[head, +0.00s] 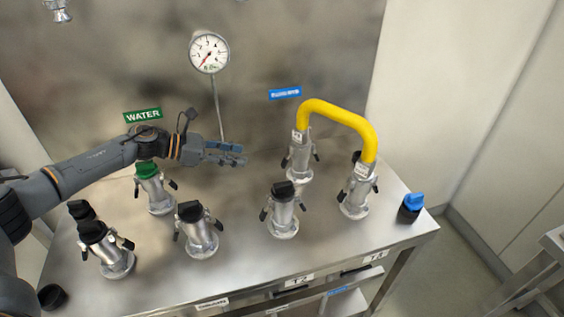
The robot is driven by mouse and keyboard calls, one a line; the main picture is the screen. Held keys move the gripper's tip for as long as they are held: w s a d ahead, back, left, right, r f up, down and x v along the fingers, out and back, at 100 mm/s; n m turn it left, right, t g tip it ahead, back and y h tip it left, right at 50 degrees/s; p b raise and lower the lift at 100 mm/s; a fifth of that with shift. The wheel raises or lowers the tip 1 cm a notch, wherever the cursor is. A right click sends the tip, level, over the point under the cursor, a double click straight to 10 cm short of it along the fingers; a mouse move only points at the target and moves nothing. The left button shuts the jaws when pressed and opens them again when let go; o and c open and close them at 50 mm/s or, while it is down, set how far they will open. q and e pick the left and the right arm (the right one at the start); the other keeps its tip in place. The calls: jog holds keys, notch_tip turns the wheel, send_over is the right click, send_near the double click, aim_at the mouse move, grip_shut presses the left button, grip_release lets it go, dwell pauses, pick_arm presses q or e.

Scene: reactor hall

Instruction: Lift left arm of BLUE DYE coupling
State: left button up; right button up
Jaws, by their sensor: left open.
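The blue label (285,93) on the back wall is too small to read surely; the metal coupling (298,160) standing nearest below it seems to be the BLUE DYE one. One end of a yellow U-shaped hose (335,113) sits on it. A dark lever arm shows at its right side; its left arm is hard to make out. My left gripper (236,154) is open and empty, its fingers pointing right, left of this coupling and apart from it. My right gripper is not in view.
The hose's other end sits on a front-right coupling (354,197). Black-capped couplings (283,215) (197,235) (108,255) stand along the front. A green-capped coupling (155,190) stands below the WATER label (142,115).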

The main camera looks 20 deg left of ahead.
aim_at(284, 160)
pick_arm(q)
jog(key=x, duration=0.4)
jog(key=p+x, duration=0.1)
jog(key=x, duration=0.3)
jog(key=p+x, duration=0.1)
jog(key=x, duration=0.3)
jog(key=shift+d+r, duration=0.2)
jog(key=shift+d, duration=0.15)
jog(key=shift+w+d+f, duration=0.25)
jog(key=shift+c, duration=0.4)
grip_shut()
